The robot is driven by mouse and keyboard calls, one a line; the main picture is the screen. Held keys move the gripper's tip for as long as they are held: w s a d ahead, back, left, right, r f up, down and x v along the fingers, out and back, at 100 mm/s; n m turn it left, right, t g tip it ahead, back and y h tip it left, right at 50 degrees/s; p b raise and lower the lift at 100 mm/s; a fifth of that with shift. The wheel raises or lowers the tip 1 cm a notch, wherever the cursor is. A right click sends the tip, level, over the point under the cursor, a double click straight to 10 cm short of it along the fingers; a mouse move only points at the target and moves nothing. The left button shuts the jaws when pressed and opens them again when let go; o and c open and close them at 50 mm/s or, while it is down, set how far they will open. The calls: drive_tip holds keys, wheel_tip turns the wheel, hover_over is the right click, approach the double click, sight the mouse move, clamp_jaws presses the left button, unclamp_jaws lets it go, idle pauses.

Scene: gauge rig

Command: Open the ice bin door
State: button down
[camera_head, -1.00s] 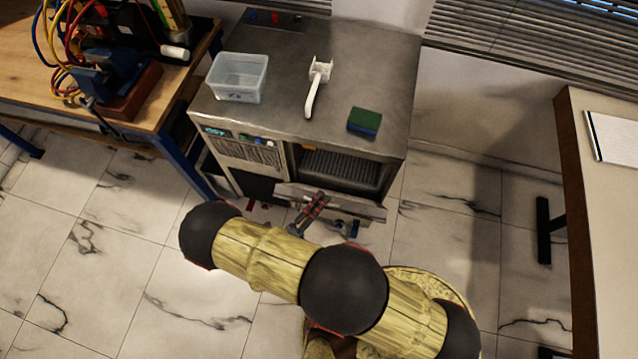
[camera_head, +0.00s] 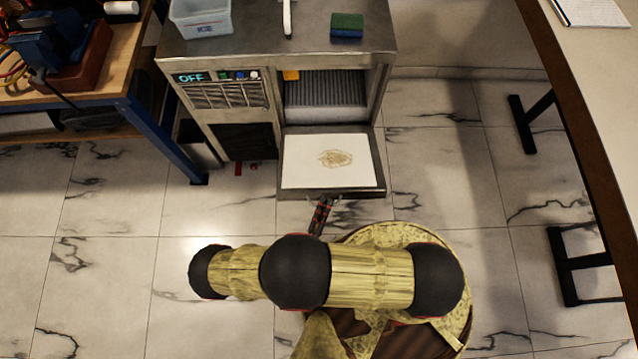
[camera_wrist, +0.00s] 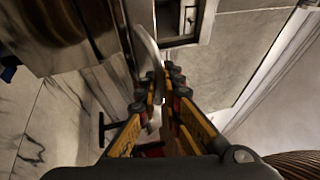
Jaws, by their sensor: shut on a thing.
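The ice bin door (camera_head: 300,178) is hinged at the bottom of the ice machine (camera_head: 165,72) and hangs down and outward, close to flat. Its white inner face with a brown stain (camera_head: 335,158) shows from above. Behind it the bin opening (camera_head: 325,92) is uncovered, with a ribbed grey part inside. My gripper (camera_head: 322,204) is at the door's outer edge. In the wrist view my gripper (camera_wrist: 166,78) is shut on the pale curved door handle (camera_wrist: 148,48), which passes between its fingers. The handle is mostly hidden in the head view.
A clear ICE tub (camera_head: 201,20) and a green and blue sponge (camera_head: 347,25) sit on the machine's top. The panel display (camera_head: 190,77) reads OFF. A workbench (camera_head: 95,85) stands at left, a table (camera_head: 595,60) at right.

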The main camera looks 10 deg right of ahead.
drive_tip(key=shift+m+t+h, duration=0.3)
drive_tip(key=shift+t, duration=0.2)
drive_tip(key=shift+s+a+f+b, duration=0.1)
drive_tip(key=shift+s+f+b, duration=0.15)
drive_tip(key=shift+f, duration=0.4)
drive_tip(key=shift+s+f+b, duration=0.2)
drive_tip(key=shift+f+b, duration=0.1)
drive_tip(key=shift+f, duration=0.4)
drive_tip(key=shift+s+a+f+b, duration=0.1)
drive_tip(key=shift+s+f+b, duration=0.15)
drive_tip(key=shift+f, duration=0.4)
drive_tip(key=c, duration=2.2)
unclamp_jaws()
drive_tip(key=shift+d, duration=0.1)
wheel_tip(320, 180, up, 10)
drive_tip(key=shift+r, duration=0.1)
drive_tip(key=shift+c, duration=0.6)
